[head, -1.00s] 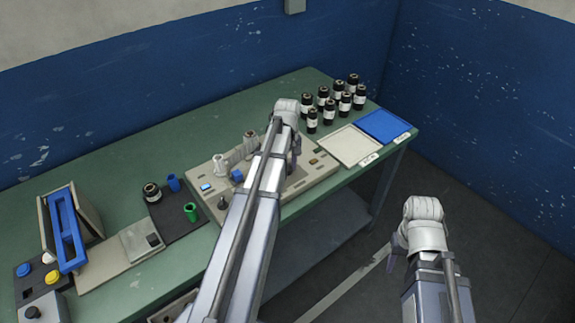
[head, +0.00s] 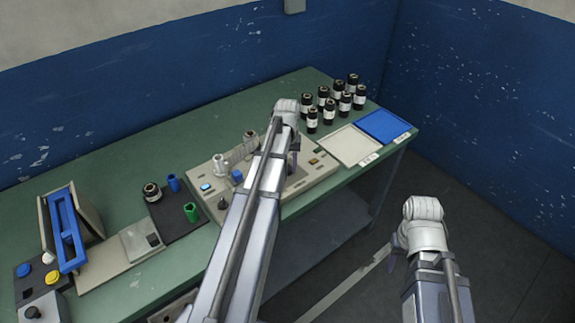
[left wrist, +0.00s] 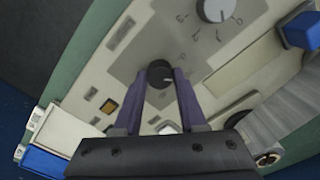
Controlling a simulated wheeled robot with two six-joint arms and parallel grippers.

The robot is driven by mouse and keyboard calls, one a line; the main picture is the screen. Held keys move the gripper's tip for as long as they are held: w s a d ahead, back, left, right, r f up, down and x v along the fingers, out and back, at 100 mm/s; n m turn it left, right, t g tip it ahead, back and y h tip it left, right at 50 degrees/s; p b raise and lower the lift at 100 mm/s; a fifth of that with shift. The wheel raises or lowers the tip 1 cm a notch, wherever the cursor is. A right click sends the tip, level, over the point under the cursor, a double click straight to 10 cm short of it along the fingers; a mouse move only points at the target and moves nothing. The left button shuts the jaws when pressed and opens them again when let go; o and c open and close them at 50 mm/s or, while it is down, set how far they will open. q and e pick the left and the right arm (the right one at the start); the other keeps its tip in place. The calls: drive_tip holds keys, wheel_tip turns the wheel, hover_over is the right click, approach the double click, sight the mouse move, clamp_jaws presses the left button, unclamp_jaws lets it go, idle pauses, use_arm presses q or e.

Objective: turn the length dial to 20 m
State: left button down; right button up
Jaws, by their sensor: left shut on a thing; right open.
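A black round dial (left wrist: 160,74) with a short white pointer line sits on the beige machine panel (left wrist: 135,57). In the left wrist view the two purple fingers of my left gripper (left wrist: 164,73) are closed around its sides. In the head view the left arm hides this dial, and part of the left gripper (head: 294,155) shows over the panel. A larger pale grey dial (left wrist: 215,9) with marks around it is apart from the fingers; I cannot read its marks. My right gripper (head: 397,252) is open and empty, in front of the table.
Several dark rolls (head: 330,108) stand behind a white tray (head: 349,145) and a blue tray (head: 384,126). The floor around the right gripper is clear.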

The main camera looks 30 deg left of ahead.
sight(288, 168)
use_arm(q)
drive_tip(key=shift+c, duration=2.3)
unclamp_jaws()
drive_tip(key=shift+r, duration=0.15)
wheel_tip(288, 168, up, 8)
drive_tip(key=p, duration=0.8)
drive_tip(key=shift+f, duration=0.2)
